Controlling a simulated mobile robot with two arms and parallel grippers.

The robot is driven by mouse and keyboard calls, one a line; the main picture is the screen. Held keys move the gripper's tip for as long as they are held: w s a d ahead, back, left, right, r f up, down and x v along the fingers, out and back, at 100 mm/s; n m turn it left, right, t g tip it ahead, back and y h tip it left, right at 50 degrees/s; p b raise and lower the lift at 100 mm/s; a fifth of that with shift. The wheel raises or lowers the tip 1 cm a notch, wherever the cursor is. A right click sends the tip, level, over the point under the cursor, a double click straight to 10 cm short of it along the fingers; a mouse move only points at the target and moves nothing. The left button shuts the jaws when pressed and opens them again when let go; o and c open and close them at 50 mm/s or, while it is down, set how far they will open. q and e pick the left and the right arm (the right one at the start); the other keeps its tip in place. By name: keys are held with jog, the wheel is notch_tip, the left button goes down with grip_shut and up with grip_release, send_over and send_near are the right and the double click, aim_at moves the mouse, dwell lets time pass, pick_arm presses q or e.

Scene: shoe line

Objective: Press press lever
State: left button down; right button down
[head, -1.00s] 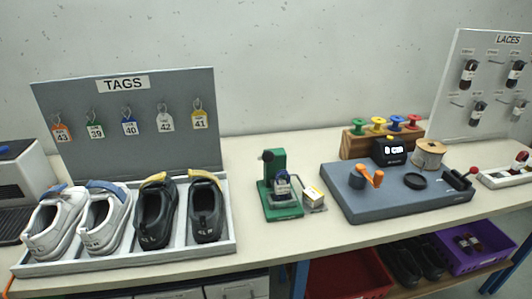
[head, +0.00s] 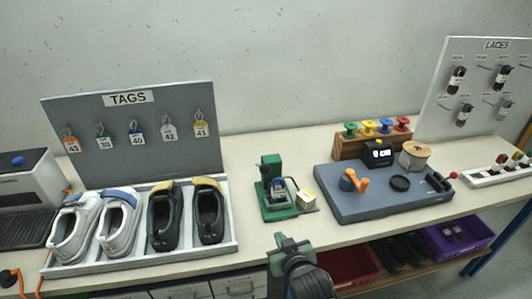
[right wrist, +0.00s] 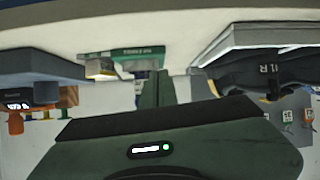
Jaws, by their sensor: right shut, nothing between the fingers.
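The green press (head: 278,190) stands on the table right of the shoe tray. Its black lever knob (head: 265,169) shows at the upper left of its column, and a small dark and blue piece sits at its front. My right gripper (head: 283,238) is in front of the table edge, below and apart from the press, shut and empty. In the right wrist view, which is upside down, the shut fingers (right wrist: 158,88) point toward the green press (right wrist: 122,54), with a gap that I cannot judge.
Left of the press is a tray (head: 150,264) with white and black shoes, below the tags board (head: 70,115). Further right is a blue-grey board (head: 385,205) with an orange crank (head: 362,184).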

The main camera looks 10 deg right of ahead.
jog(key=w+r+t+p, duration=0.1)
jog(key=w+r+t, duration=0.1)
jog(key=r, duration=0.8)
jog(key=w+a+r+t, duration=0.1)
jog(key=w+r+t, duration=0.1)
jog(key=r, duration=0.9)
jog(key=shift+w+a+m+t+p, duration=0.2)
jog(key=shift+w+m+t+p, duration=0.15)
jog(key=shift+w, duration=0.3)
jog(key=shift+f, duration=0.1)
jog(key=p, duration=0.3)
send_over(266, 171)
jog(key=w, duration=0.1)
jog(key=shift+a+f, duration=0.15)
jog(key=shift+f, duration=0.05)
jog(key=f, duration=0.1)
jog(key=f+p, duration=0.1)
jog(key=f, duration=0.1)
jog(key=shift+s, duration=0.25)
jog(key=shift+s+f+p, duration=0.35)
jog(key=shift+f, duration=0.1)
jog(key=shift+w+f, duration=0.1)
jog(key=shift+w, duration=0.05)
